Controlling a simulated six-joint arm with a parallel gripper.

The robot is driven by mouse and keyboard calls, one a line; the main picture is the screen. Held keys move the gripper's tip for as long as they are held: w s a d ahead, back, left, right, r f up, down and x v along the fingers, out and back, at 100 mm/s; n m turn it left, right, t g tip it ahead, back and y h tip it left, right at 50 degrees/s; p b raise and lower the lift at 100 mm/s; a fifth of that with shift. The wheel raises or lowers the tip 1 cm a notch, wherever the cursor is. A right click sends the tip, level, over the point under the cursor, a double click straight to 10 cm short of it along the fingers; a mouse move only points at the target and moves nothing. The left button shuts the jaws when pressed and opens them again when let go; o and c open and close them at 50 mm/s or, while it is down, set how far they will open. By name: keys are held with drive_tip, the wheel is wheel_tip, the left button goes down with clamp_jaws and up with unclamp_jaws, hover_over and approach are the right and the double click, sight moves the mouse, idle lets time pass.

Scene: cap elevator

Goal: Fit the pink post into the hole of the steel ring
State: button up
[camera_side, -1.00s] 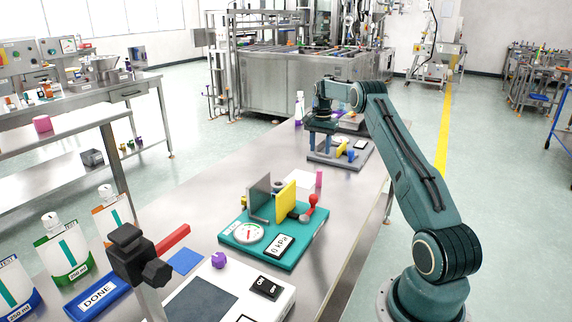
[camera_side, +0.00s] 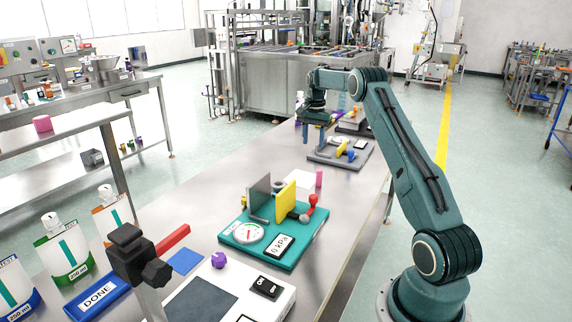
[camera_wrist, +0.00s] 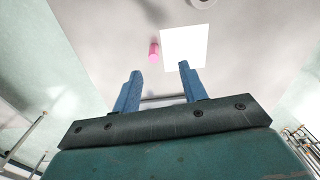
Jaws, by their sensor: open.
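The pink post (camera_side: 319,178) stands on the steel table, behind and to the right of the teal fixture. In the wrist view the pink post (camera_wrist: 154,52) lies ahead of my fingers, beside a white sheet. The steel ring (camera_side: 279,184) is a small grey ring partly hidden by the fixture's yellow plate. In the wrist view the ring (camera_wrist: 203,2) is cut off by the top edge. My gripper (camera_side: 313,136) is open and empty over the far part of the table, well beyond the post. Its blue fingers (camera_wrist: 160,72) are spread apart in the wrist view.
The teal fixture (camera_side: 240,236) carries a grey plate, a yellow plate (camera_side: 285,204), a gauge and a red-knobbed lever. The white sheet (camera_side: 299,179) lies next to the post. A grey fixture (camera_side: 357,157) with a small yellow plate stands near my gripper.

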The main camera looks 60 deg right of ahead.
drive_tip(key=a+r+n+t, duration=0.1)
drive_tip(key=a+r+n, duration=0.2)
drive_tip(key=a+r, duration=0.55)
drive_tip(key=a+r+n+t, duration=0.1)
drive_tip(key=a+r+n, duration=0.2)
drive_tip(key=a+r, duration=0.55)
drive_tip(key=s+a+r+n+t+h, duration=0.15)
drive_tip(key=s+a+n, duration=0.45)
drive_tip(key=a, duration=1)
drive_tip(key=s+a+f+n+t+y, duration=0.1)
drive_tip(key=s+a+f+n, duration=0.1)
drive_tip(key=s+a, duration=0.4)
drive_tip(key=s+a+f+n+t, duration=0.1)
drive_tip(key=s+a+f+n, duration=0.2)
drive_tip(key=s, duration=1)
drive_tip(key=a, duration=0.2)
drive_tip(key=shift+s+a+y, duration=0.35)
drive_tip(key=shift+o, duration=0.5)
drive_tip(key=shift+w, duration=0.15)
